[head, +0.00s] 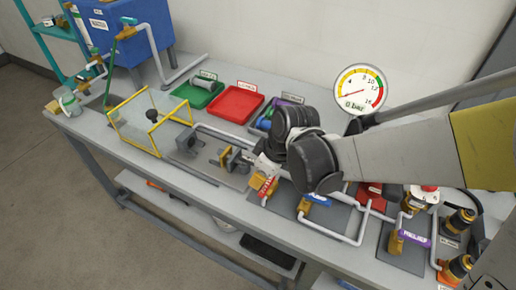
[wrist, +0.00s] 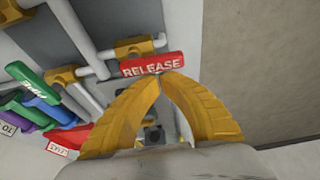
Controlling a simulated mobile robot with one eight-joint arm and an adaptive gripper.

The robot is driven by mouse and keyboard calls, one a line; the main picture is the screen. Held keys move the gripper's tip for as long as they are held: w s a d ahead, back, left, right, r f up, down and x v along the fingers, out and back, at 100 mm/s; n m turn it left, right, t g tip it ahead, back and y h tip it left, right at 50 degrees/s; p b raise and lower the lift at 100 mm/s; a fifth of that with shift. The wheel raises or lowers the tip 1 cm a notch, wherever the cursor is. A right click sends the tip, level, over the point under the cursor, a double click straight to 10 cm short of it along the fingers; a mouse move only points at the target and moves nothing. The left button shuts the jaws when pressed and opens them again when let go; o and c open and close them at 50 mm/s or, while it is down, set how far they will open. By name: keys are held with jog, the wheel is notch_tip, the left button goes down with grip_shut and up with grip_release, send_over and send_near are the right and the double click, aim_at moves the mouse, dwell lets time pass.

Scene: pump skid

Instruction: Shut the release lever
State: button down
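The release lever (wrist: 152,65) is a red handle lettered RELEASE, running across the upper middle of the wrist view. It lies roughly parallel to its brass valve body (wrist: 138,46). In the head view the lever (head: 268,187) shows at the bench's front edge, partly covered by my arm. My gripper (wrist: 160,76) has its two yellow fingertips together, just at the lever's lower edge in the wrist view. Nothing shows between the tips. I cannot tell whether they touch the lever. In the head view the gripper (head: 262,164) is mostly hidden by the wrist.
A blue lever (head: 317,199) and a purple RELIEF lever (head: 415,238) stand to the right among pipes. A yellow-framed clear guard (head: 150,118) stands left. A green tray (head: 197,95) and red tray (head: 236,104) lie behind. The round gauge (head: 360,90) reads near zero bar.

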aim_at(267, 185)
jog(key=shift+s+d+n+g, duration=0.15)
jog(key=shift+s+n+g, duration=0.2)
jog(key=shift+n, duration=0.65)
jog(key=n, duration=0.2)
jog(key=s+n+g, duration=0.1)
jog(key=shift+d+n, duration=0.4)
jog(key=n, duration=0.1)
jog(key=n+g, duration=0.1)
jog(key=d+n, duration=0.1)
jog(key=shift+s+n, duration=0.25)
jog(key=shift+n, duration=0.05)
jog(key=shift+s+d, duration=0.15)
jog(key=shift+d, duration=0.7)
jog(key=shift+a, duration=0.1)
jog(key=shift+w+a, duration=0.35)
jog(key=shift+w, duration=0.4)
